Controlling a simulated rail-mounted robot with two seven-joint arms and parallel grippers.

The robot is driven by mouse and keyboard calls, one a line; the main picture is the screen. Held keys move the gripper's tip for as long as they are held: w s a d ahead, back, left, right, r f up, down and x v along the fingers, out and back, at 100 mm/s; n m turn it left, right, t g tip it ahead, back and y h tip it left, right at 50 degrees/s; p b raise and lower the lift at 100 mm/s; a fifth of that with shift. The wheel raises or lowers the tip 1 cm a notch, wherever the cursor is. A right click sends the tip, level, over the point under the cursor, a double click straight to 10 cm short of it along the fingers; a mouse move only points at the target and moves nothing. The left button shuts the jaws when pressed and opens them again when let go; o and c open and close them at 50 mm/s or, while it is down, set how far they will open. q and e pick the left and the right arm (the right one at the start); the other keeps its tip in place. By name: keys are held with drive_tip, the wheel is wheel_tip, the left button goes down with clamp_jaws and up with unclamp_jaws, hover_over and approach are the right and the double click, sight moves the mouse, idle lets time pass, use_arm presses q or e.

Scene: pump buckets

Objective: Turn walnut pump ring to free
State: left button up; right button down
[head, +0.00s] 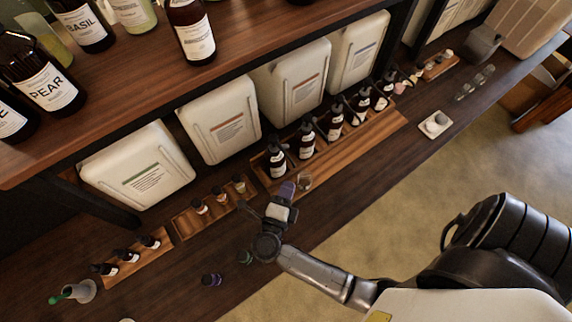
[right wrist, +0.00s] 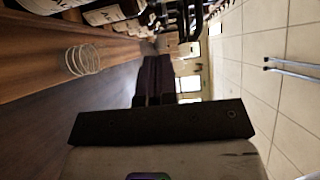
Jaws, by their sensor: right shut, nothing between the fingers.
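Several dark amber pump bottles (head: 276,162) with pale labels stand in a row in a long wooden tray (head: 345,157) on the counter. The labels are too small to read here, so I cannot tell which is walnut, nor how any pump ring is turned. My right gripper (head: 288,188) is in front of the near end of the row, beside the nearest bottle and apart from it. In the right wrist view its dark fingers (right wrist: 158,78) are together and empty. Bottle bodies with cut-off labels (right wrist: 115,13) show at the top left there. My left gripper is not in view.
A clear ribbed ring or cup (head: 305,181) sits by the tray's front edge, also in the right wrist view (right wrist: 84,60). White jerrycans (head: 220,118) stand behind. Small bottles in wooden holders (head: 140,258) are at left. A shelf (head: 130,90) overhangs the back.

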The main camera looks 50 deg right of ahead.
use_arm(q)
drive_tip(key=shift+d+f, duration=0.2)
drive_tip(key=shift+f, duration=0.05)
use_arm(e)
drive_tip(key=s+a, duration=0.2)
drive_tip(key=s, duration=0.1)
drive_tip(key=shift+a, duration=0.35)
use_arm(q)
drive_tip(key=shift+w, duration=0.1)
use_arm(e)
drive_tip(key=shift+w, duration=0.1)
